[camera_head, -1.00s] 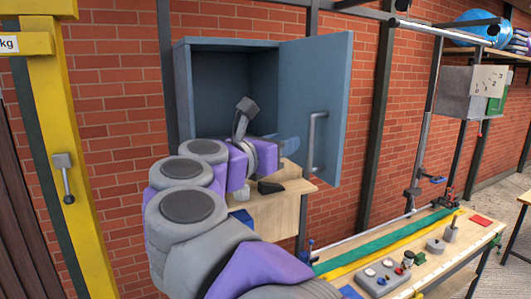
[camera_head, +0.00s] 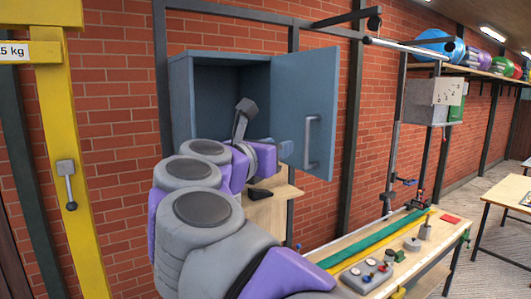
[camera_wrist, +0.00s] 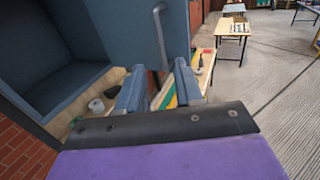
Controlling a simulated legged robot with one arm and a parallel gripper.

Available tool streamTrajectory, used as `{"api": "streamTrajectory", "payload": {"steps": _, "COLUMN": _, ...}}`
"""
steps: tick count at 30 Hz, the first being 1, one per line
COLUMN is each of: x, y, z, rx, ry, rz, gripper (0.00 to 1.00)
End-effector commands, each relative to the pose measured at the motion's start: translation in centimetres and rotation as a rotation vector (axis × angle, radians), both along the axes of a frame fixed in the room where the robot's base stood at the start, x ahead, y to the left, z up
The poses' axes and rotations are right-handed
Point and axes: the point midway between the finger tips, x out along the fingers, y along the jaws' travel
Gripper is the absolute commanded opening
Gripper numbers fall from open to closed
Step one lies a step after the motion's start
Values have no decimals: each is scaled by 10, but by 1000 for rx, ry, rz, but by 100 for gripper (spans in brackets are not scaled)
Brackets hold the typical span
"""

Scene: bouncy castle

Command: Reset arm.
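My arm reaches forward in the head view, bent, with its end in front of the blue-grey wall cabinet (camera_head: 182,85). My gripper (camera_head: 285,148) is near the lower edge of the open cabinet door (camera_head: 318,85); whether it touches the door cannot be told. In the wrist view my gripper (camera_wrist: 160,86) has its two blue-grey fingers apart, with nothing held between them. The door's bar handle (camera_wrist: 161,38) shows beyond the fingers there. The cabinet's dark inside (camera_wrist: 60,60) is at the left of that view and looks empty.
A wooden shelf (camera_head: 272,210) is below the cabinet. A workbench (camera_head: 415,262) with green and yellow strips and small parts stands at right. A yellow post (camera_head: 62,150) with a lever is at left. A grey wall box (camera_head: 432,92) hangs beyond.

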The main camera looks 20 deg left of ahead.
Motion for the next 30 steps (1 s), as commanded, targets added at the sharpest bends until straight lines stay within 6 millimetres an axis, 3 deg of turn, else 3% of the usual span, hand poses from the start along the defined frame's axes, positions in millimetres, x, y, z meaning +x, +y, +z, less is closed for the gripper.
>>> {"api": "streamTrajectory", "payload": {"steps": 6, "x": 2, "y": 14, "z": 2, "rx": -31, "ry": -17, "rz": 19, "gripper": 35}}
{"api": "streamTrajectory", "payload": {"steps": 10, "x": 9, "y": 18, "z": 22, "rx": -145, "ry": -95, "rz": 97, "gripper": 35}}
{"api": "streamTrajectory", "payload": {"steps": 15, "x": 3, "y": 24, "z": 57, "rx": -453, "ry": -264, "rz": 260, "gripper": 35}}
{"api": "streamTrajectory", "payload": {"steps": 20, "x": -20, "y": 30, "z": 62, "rx": -813, "ry": -402, "rz": 396, "gripper": 35}}
{"api": "streamTrajectory", "payload": {"steps": 23, "x": -37, "y": 36, "z": 42, "rx": -1057, "ry": -462, "rz": 479, "gripper": 35}}
{"api": "streamTrajectory", "payload": {"steps": 25, "x": -48, "y": 41, "z": 18, "rx": -1235, "ry": -488, "rz": 539, "gripper": 35}}
{"api": "streamTrajectory", "payload": {"steps": 29, "x": -65, "y": 46, "z": -48, "rx": -1575, "ry": -500, "rz": 663, "gripper": 35}}
{"api": "streamTrajectory", "payload": {"steps": 30, "x": -71, "y": 46, "z": -74, "rx": -1678, "ry": -493, "rz": 711, "gripper": 35}}
